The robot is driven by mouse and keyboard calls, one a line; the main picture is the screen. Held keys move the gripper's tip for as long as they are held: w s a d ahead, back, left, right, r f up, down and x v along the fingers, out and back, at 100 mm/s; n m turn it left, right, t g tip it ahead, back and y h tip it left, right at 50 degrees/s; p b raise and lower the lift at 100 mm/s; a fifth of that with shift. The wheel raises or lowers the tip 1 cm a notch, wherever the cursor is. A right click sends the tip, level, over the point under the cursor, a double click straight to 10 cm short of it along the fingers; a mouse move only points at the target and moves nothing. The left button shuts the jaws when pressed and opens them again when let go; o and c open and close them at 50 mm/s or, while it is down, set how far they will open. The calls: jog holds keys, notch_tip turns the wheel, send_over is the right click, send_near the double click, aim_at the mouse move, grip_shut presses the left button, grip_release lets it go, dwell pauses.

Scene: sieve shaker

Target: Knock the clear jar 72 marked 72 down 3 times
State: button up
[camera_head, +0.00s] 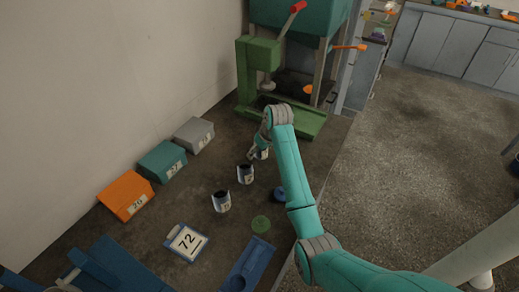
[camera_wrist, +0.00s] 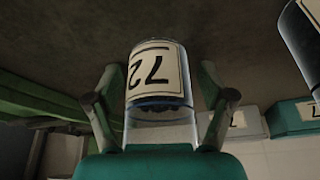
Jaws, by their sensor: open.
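The clear jar 72 (camera_wrist: 158,78) stands between the two fingers of my gripper (camera_wrist: 160,88) in the wrist view. Its white label reads 72 upside down in that picture, and dark contents show behind and past the label. A gap shows between the jar and each finger, so my gripper is open around it. In the head view my gripper (camera_head: 256,150) is low over the bench, with the jar (camera_head: 264,154) partly hidden by it. A white card marked 72 (camera_head: 187,241) lies at the front of the bench.
Two similar labelled jars stand nearby, one close (camera_head: 245,174) and one further forward (camera_head: 221,202). A green press (camera_head: 258,65) stands behind. Orange (camera_head: 126,195), teal (camera_head: 162,160) and grey (camera_head: 194,134) bins line the wall. A green disc (camera_head: 261,224) lies near the bench's right edge.

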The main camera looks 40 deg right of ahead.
jog(key=v, duration=1.2)
dwell(0.4)
